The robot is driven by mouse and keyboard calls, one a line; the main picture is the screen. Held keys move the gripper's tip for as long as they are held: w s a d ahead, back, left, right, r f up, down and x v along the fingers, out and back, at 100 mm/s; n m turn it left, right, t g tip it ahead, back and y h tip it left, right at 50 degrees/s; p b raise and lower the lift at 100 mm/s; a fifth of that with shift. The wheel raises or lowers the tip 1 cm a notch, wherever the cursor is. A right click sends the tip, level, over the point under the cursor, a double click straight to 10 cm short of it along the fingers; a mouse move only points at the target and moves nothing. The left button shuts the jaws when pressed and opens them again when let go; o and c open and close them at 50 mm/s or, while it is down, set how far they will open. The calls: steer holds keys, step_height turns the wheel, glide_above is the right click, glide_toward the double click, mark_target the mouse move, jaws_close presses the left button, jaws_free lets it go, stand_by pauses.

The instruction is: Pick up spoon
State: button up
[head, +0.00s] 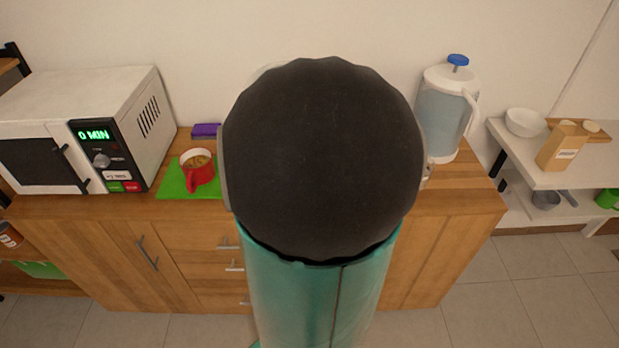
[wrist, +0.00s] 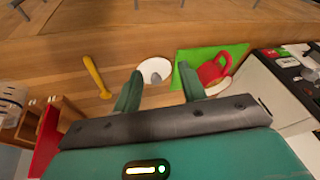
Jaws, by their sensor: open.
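A long, thin yellow object (wrist: 97,77) lies on the wooden counter in the wrist view, left of my gripper (wrist: 160,69). It looks like a spoon, though it is small in the picture. My gripper is open, with its two green fingers apart and nothing held between them. A white round dish (wrist: 147,68) with a small grey item on it lies beyond and between the fingertips. In the head view, my arm hides the middle of the counter, and neither the yellow object nor the gripper fingers show.
A red mug (head: 198,172) sits on a green board (head: 172,184) beside the microwave (head: 75,125). A purple item (head: 206,131) lies behind it. A white shelf (head: 530,175) stands further right.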

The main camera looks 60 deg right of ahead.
steer(key=s+d+f+m+g+h, duration=0.2)
steer(key=s+d+m+h, duration=0.1)
steer(key=s+d, duration=0.75)
steer(key=shift+y, duration=0.3)
steer(key=x, duration=0.2)
steer(key=w+x, duration=0.1)
steer(key=x, duration=0.5)
steer(key=shift+w+d+r, duration=0.2)
steer(key=shift+d, duration=0.2)
steer(key=shift+a+x, duration=0.2)
steer(key=shift+x, duration=2.6)
steer(key=shift+f, duration=0.1)
jaws_close()
